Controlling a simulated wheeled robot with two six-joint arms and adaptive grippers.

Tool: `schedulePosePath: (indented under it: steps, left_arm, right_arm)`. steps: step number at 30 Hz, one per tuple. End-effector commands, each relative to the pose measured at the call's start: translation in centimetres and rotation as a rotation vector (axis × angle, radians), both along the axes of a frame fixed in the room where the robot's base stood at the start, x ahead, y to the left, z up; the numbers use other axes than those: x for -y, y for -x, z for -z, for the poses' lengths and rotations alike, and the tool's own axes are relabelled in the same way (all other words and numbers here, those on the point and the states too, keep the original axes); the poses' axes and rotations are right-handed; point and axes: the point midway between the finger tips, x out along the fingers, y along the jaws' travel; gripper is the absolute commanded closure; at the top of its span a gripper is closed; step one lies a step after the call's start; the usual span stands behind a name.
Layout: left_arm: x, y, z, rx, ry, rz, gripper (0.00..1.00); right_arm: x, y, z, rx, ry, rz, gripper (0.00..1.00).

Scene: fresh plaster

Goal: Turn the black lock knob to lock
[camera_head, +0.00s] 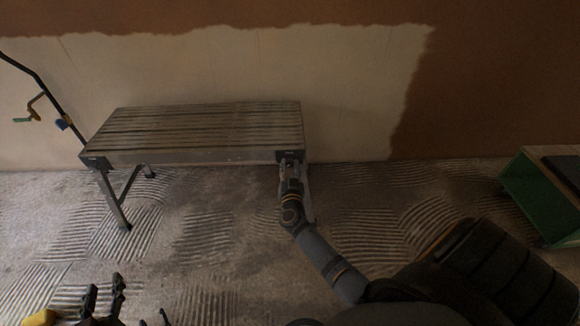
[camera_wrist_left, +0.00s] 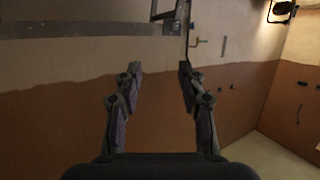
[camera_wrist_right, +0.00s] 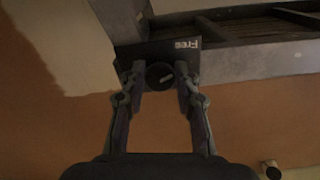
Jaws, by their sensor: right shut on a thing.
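The black lock knob (camera_wrist_right: 159,75) is round, with a pale mark on its face. It sits on a dark plate (camera_wrist_right: 185,54) lettered "Free", at the corner of a slatted work platform (camera_head: 200,130). My right gripper (camera_wrist_right: 160,82) has its fingertips on both sides of the knob and is shut on it. In the head view the right gripper (camera_head: 291,167) is at the platform's front right corner and hides the knob. My left gripper (camera_head: 103,292) is low at the lower left, away from the platform; its fingers are apart and empty in the left wrist view (camera_wrist_left: 160,70).
The platform's left leg (camera_head: 113,200) is folded out to the ridged floor. A dark pole with a crank (camera_head: 38,100) leans at the far left. A green box (camera_head: 535,195) stands at the right. The floor in front of the platform is mostly clear.

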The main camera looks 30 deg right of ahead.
Motion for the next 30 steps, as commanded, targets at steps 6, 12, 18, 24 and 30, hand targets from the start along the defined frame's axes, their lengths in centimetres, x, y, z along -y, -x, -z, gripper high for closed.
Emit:
schedulePosePath:
  steps: [6,12,18,24,30]
  left_arm:
    - [0.4,4.0,6.7,-0.303,0.01,0.015,0.6]
    - [0.8,8.9,11.7,-0.562,0.019,0.034,0.6]
    - [1.2,12.8,14.5,-0.736,0.028,0.05,0.6]
    - [1.4,15.0,15.8,-0.828,0.032,0.059,0.6]
    - [1.4,14.9,15.7,-0.827,0.031,0.058,0.6]
  right_arm:
    - [-0.1,0.0,-0.2,0.082,-0.141,0.0,1.0]
    - [-0.1,0.0,-0.1,0.18,-0.299,-0.001,1.0]
    - [-0.2,0.0,-0.1,0.279,-0.462,0.0,1.0]
    - [-0.2,-0.1,-0.1,0.38,-0.624,0.0,1.0]
    - [-0.2,-0.1,0.0,0.479,-0.786,0.0,1.0]
